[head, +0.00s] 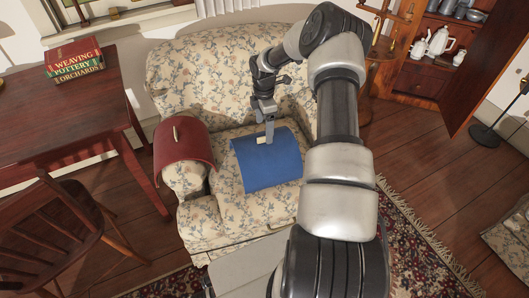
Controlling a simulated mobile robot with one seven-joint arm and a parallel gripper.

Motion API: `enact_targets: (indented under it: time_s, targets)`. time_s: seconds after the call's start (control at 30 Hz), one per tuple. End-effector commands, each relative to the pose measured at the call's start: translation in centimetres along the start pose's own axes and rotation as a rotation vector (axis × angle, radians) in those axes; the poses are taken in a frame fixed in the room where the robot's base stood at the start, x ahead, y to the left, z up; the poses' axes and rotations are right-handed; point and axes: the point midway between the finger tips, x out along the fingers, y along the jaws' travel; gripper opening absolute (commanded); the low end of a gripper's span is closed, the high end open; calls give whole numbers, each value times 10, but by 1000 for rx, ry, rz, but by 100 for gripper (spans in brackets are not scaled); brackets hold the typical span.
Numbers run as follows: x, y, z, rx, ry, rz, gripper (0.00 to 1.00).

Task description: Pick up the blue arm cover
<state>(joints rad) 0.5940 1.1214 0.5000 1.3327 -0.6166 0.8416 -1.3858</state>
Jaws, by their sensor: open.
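The blue arm cover (268,168) lies draped on the seat of the floral armchair (205,218). A small pale object or tab (262,140) shows near its far edge. My gripper (269,136) points down at that far edge, beside the pale piece. It is open, with no cloth visibly held. I cannot tell whether the fingertips touch the cover. My arm hides the chair's right side.
A red cover (185,152) with a small pale item on top lies over the chair's left arm. A wooden table (62,115) with stacked books (74,62) and a wooden chair (60,225) stand left. A cabinet (420,75) with a teapot stands at the back right.

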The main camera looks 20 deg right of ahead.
Motion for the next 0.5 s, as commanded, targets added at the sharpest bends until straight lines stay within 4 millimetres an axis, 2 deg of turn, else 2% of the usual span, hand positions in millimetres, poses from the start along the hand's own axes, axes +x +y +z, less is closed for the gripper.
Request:
enact_targets:
  time_s: [0.17, 0.4, 0.5]
  targets:
    - [10, -2, 0, 0, 0, -2, 78]
    - [46, -7, -1, 1, 1, -3, 78]
    - [54, -7, -1, 1, 0, -1, 78]
